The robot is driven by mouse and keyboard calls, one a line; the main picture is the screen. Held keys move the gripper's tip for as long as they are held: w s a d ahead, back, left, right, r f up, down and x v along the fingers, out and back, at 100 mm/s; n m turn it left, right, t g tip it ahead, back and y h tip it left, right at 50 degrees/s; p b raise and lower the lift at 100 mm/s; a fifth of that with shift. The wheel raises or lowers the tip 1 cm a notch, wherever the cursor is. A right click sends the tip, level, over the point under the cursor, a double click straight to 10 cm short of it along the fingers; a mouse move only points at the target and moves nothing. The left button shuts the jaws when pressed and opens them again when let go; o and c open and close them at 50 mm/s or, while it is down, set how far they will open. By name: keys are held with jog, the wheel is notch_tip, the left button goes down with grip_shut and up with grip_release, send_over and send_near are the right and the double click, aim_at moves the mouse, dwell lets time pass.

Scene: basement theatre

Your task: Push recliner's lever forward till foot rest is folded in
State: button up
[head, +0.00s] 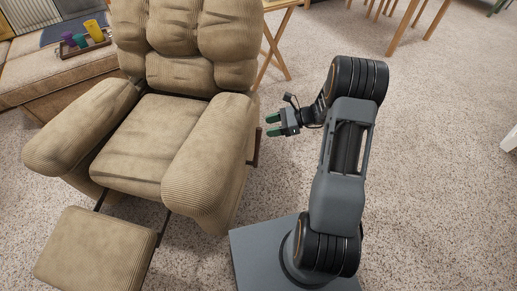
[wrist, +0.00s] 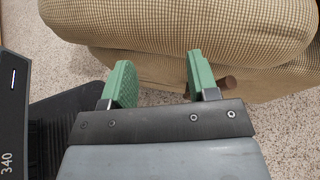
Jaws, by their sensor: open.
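The tan corduroy recliner (head: 145,140) fills the left half of the head view. Its foot rest (head: 95,252) is extended out at the front on dark metal links. The brown lever (head: 255,147) stands at the recliner's right side, partly behind the armrest. In the wrist view a brown rounded end of it (wrist: 228,83) shows beside the right finger, partly hidden by it. My gripper (head: 271,125) is open and empty, its green fingers pointing at the recliner's side close to the lever. In the wrist view its fingers (wrist: 158,65) are apart; contact with the lever cannot be told.
A wooden folding table (head: 275,50) stands behind the recliner's right side. A sofa (head: 55,75) with a tray of colored cups (head: 84,40) is at the upper left. Speckled carpet (head: 440,180) is clear on the right. Wooden furniture legs (head: 405,25) stand at the back.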

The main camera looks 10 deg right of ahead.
aim_at(259, 136)
jog(key=w+d+f+m+t+b, duration=0.25)
jog(key=d+f+m+t, duration=0.2)
jog(key=f, duration=0.55)
jog(key=w+d+f+m+t+b, duration=0.1)
jog(key=d+f+m+t+b, duration=0.4)
jog(key=f, duration=0.5)
jog(key=shift+m+g, duration=0.45)
jog(key=shift+g, duration=0.1)
jog(key=b+x, duration=0.1)
jog(key=x, duration=0.4)
jog(key=b+x, duration=0.1)
jog(key=x, duration=0.3)
jog(key=s+b+x, duration=0.1)
jog(key=x, duration=0.4)
jog(key=shift+w+a+f, duration=0.15)
jog(key=shift+w+a, duration=0.1)
jog(key=shift+a, duration=0.35)
grip_shut()
jog(key=shift+d, duration=0.15)
